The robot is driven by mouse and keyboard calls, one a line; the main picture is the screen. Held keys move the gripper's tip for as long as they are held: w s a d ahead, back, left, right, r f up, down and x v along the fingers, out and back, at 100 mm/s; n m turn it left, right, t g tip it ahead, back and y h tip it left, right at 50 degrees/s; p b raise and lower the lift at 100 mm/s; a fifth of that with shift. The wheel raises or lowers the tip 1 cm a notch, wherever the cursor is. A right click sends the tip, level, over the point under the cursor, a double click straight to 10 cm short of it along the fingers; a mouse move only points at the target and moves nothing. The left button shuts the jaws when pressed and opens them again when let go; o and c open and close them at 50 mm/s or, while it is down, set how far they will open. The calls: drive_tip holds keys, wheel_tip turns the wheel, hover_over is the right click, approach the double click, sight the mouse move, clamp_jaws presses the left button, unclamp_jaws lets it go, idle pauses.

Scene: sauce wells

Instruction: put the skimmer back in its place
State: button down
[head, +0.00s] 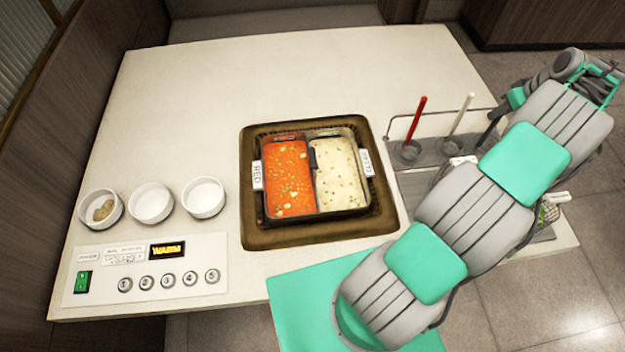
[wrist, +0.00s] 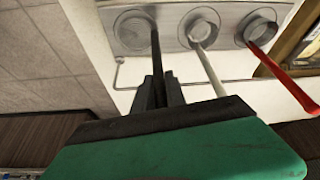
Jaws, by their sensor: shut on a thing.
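My gripper (wrist: 160,92) is shut on a thin dark handle (wrist: 155,55), which I take to be the skimmer's. The handle runs up over the left well (wrist: 120,42) in the wrist view. I cannot tell how deep its far end sits in that well, and the skimmer's head is not visible. A white-handled tool (wrist: 213,72) stands in the middle well (wrist: 202,14), and a red-handled tool (wrist: 285,77) in the right one. In the head view my arm hides the skimmer and most of my gripper.
A two-part pot (head: 318,215) of red and white sauce sits in a brown-rimmed recess of the counter (head: 200,90). The red handle (head: 415,118) and white handle (head: 461,113) rise beside a thin metal rail (head: 450,111). Small white bowls (head: 152,212) and a button panel are at left.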

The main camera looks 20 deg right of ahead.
drive_tip(key=c, duration=1.3)
unclamp_jaws()
drive_tip(key=shift+o, duration=0.5)
drive_tip(key=o, duration=0.7)
wheel_tip(320, 180, up, 11)
drive_tip(key=p, duration=0.9)
drive_tip(key=shift+r, duration=0.1)
